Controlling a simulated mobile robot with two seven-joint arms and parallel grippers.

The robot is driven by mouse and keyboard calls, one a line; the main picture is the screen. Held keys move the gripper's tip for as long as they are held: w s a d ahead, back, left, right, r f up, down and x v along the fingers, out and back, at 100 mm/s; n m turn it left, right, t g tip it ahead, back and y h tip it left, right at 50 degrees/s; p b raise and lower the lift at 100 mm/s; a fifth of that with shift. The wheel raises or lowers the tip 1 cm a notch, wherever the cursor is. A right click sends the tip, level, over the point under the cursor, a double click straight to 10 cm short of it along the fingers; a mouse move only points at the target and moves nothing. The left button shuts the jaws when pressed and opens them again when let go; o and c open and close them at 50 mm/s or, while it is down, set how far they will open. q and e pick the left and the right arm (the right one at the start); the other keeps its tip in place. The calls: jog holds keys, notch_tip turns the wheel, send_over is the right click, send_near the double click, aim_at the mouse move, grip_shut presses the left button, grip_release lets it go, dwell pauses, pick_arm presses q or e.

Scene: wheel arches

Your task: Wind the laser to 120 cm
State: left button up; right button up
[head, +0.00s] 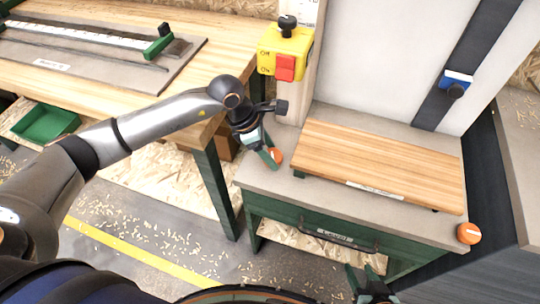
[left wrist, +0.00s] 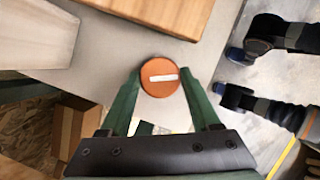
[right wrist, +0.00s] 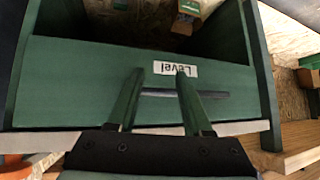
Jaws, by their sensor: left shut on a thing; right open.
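My left gripper (head: 268,152) is shut on the round orange knob (head: 277,155) at the left front corner of the grey bench top. In the left wrist view the knob (left wrist: 160,77) shows a white bar across its face, with a green finger on each side. A second orange knob (head: 469,233) is at the right front corner. A blue-and-white block (head: 455,82) with a black knob sits on a dark slanting rail; I cannot tell whether it is the laser. My right gripper (right wrist: 160,80) is open and empty before the green bench front. No height reading is legible.
A wooden board (head: 385,165) lies on the bench top. The green front carries a label (head: 335,237) and a dark bar handle (right wrist: 185,93). A yellow switch box (head: 285,50) with a red button stands behind my left gripper. A wooden workbench (head: 190,70) is at left.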

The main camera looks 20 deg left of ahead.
pick_arm(q)
jog(key=m+b, duration=0.1)
jog(key=m+g+b, duration=0.1)
jog(key=shift+w+f+m+h, duration=0.15)
jog(key=shift+m+h, duration=0.15)
jog(key=shift+m+b, duration=0.3)
jog(key=shift+b, duration=0.2)
jog(key=shift+m+g+b, duration=0.4)
jog(key=shift+m+b, duration=0.3)
jog(key=shift+m, duration=0.2)
jog(key=shift+r+m+g+b, duration=0.2)
jog(key=shift+m+g+b, duration=0.15)
jog(key=shift+m, duration=0.15)
pick_arm(e)
jog(key=shift+w+a+f, duration=0.1)
jog(key=shift+a+f, duration=0.1)
jog(key=shift+f, duration=0.75)
jog(key=shift+a+f, duration=0.2)
jog(key=shift+f, duration=0.7)
pick_arm(q)
jog(key=o, duration=1.4)
pick_arm(e)
jog(key=shift+w+r, duration=0.1)
pick_arm(q)
jog(key=v, duration=1.2)
jog(key=shift+r+p, duration=0.3)
jog(key=shift+p, duration=0.1)
pick_arm(e)
jog(key=shift+a+r, duration=0.1)
jog(key=shift+r, duration=0.2)
